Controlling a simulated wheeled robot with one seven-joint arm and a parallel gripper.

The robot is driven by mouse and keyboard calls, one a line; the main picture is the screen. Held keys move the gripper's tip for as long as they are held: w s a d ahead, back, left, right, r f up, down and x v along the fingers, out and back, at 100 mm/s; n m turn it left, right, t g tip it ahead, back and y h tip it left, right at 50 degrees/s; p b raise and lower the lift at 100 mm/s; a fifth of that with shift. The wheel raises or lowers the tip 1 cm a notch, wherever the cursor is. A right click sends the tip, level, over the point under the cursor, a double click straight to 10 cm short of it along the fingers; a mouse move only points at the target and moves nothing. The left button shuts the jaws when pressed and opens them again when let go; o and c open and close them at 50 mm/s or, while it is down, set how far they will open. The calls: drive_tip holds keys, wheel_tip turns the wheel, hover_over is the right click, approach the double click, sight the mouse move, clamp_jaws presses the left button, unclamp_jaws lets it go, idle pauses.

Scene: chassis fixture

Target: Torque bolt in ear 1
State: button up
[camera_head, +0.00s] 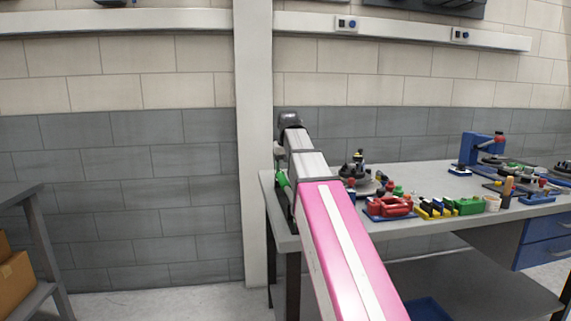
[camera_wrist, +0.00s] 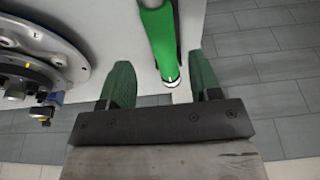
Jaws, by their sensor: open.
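My gripper (camera_wrist: 160,85) is open, its two green fingers spread apart in the wrist view. A green cylindrical handle (camera_wrist: 160,38) with a silver end lies on the light bench top. Its end points toward the gap between the fingers, and nothing is clamped. A round grey fixture plate (camera_wrist: 85,45) with dark rings and small marks is to the left in the wrist view. In the head view a fixture (camera_head: 358,178) stands on the bench right of my arm. I cannot tell which part is ear 1 or see its bolt clearly.
The grey bench (camera_head: 430,176) holds red clamps (camera_head: 390,207), yellow holders (camera_head: 436,209), a green block (camera_head: 468,205), a white cup (camera_head: 492,203) and a blue press (camera_head: 476,150). The bench edge is close to my gripper. A shelf with boxes (camera_head: 14,285) is at far left.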

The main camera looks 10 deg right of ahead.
sight(285, 181)
drive_tip(key=shift+x, duration=4.45)
clamp_jaws()
drive_tip(key=shift+r, duration=0.2)
drive_tip(key=shift+w+v, duration=0.25)
drive_tip(key=shift+v, duration=0.75)
drive_tip(key=shift+w+v, duration=0.25)
drive_tip(key=shift+v, duration=0.8)
drive_tip(key=shift+w+v, duration=0.25)
drive_tip(key=shift+v, duration=0.75)
drive_tip(key=shift+r, duration=0.4)
